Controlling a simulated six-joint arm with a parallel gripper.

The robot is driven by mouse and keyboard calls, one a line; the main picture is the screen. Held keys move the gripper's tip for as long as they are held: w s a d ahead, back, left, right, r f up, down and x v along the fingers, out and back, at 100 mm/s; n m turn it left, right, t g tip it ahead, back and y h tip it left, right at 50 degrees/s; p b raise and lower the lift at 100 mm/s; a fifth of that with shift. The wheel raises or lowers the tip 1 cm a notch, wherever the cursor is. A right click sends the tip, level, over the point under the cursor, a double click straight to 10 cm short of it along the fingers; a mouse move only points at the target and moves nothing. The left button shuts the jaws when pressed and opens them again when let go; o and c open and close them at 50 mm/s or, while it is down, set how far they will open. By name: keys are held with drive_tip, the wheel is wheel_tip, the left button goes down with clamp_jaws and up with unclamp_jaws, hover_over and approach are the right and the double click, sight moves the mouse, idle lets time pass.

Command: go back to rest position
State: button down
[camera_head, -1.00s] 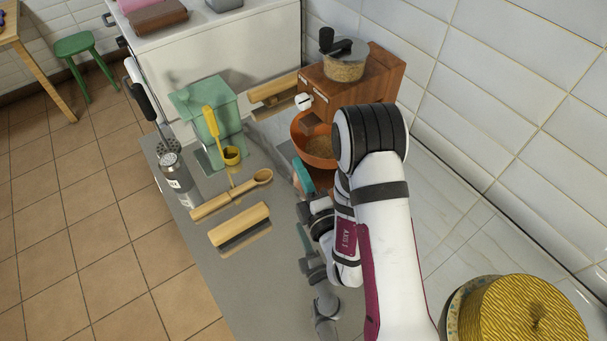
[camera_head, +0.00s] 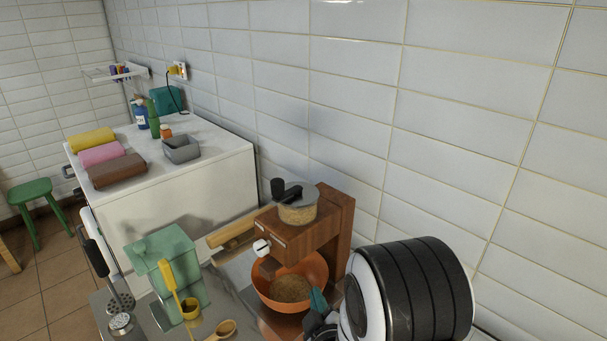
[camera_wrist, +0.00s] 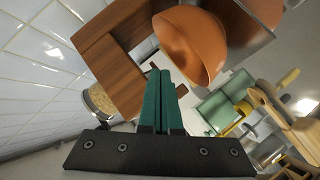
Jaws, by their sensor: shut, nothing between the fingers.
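My gripper (camera_wrist: 160,100) shows in the wrist view with its two green fingers pressed together and nothing between them. The orange bowl (camera_head: 316,268) holds brown grains and sits under the spout of a wooden mill (camera_head: 335,232). In the wrist view the bowl (camera_wrist: 192,50) lies beyond the fingertips, apart from them.
A green box-like container (camera_head: 165,262), a yellow scoop (camera_head: 169,275) and a wooden spoon (camera_head: 224,328) stand left of the bowl. A white cabinet (camera_head: 205,195) with rolled towels stands behind. The tiled wall (camera_head: 450,130) bounds the right side.

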drive_tip(key=s+d+r+m+g, duration=0.1)
drive_tip(key=s+m+g, duration=0.3)
drive_tip(key=s, duration=0.6)
drive_tip(key=s+d+r+m+g, duration=0.2)
drive_tip(key=s+m+g, duration=0.3)
drive_tip(key=s, duration=0.5)
drive_tip(key=s+d+r+m+g, duration=0.1)
drive_tip(key=s+r+m+g, duration=0.3)
drive_tip(key=s+m, duration=0.4)
drive_tip(key=s+g, duration=0.1)
drive_tip(key=s, duration=0.2)
drive_tip(key=shift+d, duration=0.35)
